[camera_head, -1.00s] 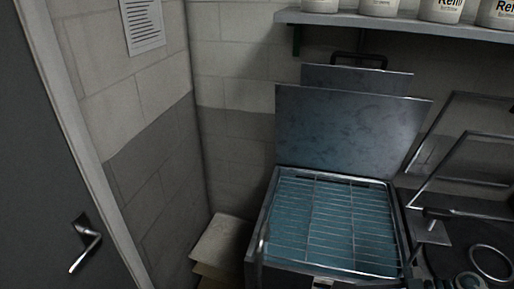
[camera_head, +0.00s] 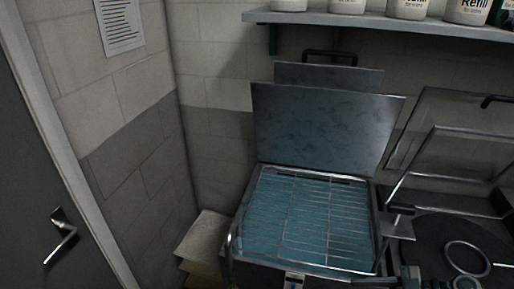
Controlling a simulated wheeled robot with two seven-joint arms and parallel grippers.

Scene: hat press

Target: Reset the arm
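Neither of my grippers nor my arms can be made out in the head view. A square metal machine (camera_head: 236,258) stands at the centre right with its flat lid (camera_head: 322,130) raised and leaning back. A wire rack (camera_head: 310,215) lies across its open top, over a blue-green surface. A round dark machine with a metal ring (camera_head: 467,257) stands to its right, partly cut off by the picture's edge.
A grey door with a lever handle (camera_head: 62,240) is at the left. Several labelled white tubs stand on a wall shelf (camera_head: 380,22). A paper notice (camera_head: 120,24) hangs on the wall. Stacked boxes (camera_head: 203,240) fill the corner beside the machine.

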